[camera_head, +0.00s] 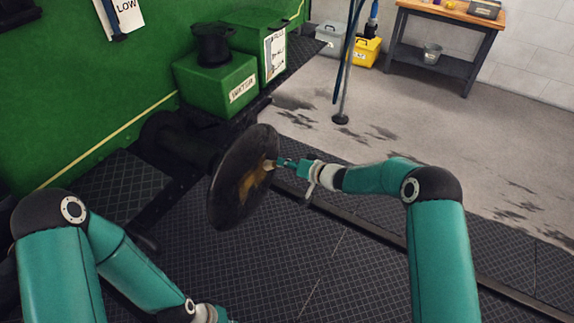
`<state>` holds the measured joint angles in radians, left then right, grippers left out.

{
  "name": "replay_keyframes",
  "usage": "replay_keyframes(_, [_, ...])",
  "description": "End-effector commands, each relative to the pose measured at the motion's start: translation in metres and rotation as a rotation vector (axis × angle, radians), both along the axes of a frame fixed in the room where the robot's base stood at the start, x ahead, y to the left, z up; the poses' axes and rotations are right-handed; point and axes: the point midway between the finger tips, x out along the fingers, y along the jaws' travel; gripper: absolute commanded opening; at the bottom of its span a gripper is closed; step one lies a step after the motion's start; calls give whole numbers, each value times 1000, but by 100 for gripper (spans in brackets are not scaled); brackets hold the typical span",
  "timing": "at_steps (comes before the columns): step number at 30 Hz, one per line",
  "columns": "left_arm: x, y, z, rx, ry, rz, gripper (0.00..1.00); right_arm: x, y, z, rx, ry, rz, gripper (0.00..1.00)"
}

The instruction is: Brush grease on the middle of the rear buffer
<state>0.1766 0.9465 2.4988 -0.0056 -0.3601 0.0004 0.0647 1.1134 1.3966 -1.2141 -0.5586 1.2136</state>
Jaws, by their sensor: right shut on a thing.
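The rear buffer (230,196) is a large dark round disc, standing on edge beside the green tram. A yellow-brown grease patch (252,184) shows on the middle of its face. My right gripper (285,163) is at the face of the buffer, shut on a small brush (270,164). The brush's pale tip is at the grease patch and seems to touch it; exact contact is too small to tell. My left arm comes in from the lower left, and its gripper is cut off by the bottom edge.
A thin pole on a round foot (341,119) stands on the floor. A workbench (440,40), a yellow box (366,50) and a grey box (330,38) are at the back. Floor at right is free.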

Motion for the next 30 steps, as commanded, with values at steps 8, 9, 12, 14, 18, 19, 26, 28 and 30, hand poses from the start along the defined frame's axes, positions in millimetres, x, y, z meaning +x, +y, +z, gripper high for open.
replay_keyframes(8, [0, 0, 9, 0, 0, 0, 0, 11, -7, 3, 1, -3, 1, 0])
replay_keyframes(9, [0, 0, 10, 0, 0, 0, 0, 11, -7, 5, 1, -3, 1, 0])
replay_keyframes(12, [0, 0, 15, 0, 0, 0, 0, 11, -7, 12, 2, -4, 1, 0])
replay_keyframes(14, [0, 0, 19, 0, 0, 0, 0, 10, -7, 16, 1, -4, 1, 0])
replay_keyframes(18, [0, 0, 22, 0, 0, 0, 0, 9, -8, 20, 2, -2, 2, 0])
replay_keyframes(19, [0, 0, 21, 0, 0, 0, 0, 9, -7, 19, 2, -2, 2, 0])
replay_keyframes(26, [0, 0, 12, 0, 0, 0, 0, -3, 2, 17, 2, -1, 2, 0])
replay_keyframes(28, [0, 0, 8, 0, 0, 0, 0, -9, 6, 17, 2, -1, 2, 0])
replay_keyframes(30, [0, 0, 5, 0, 0, 0, 0, -13, 10, 17, 2, -1, 2, 0])
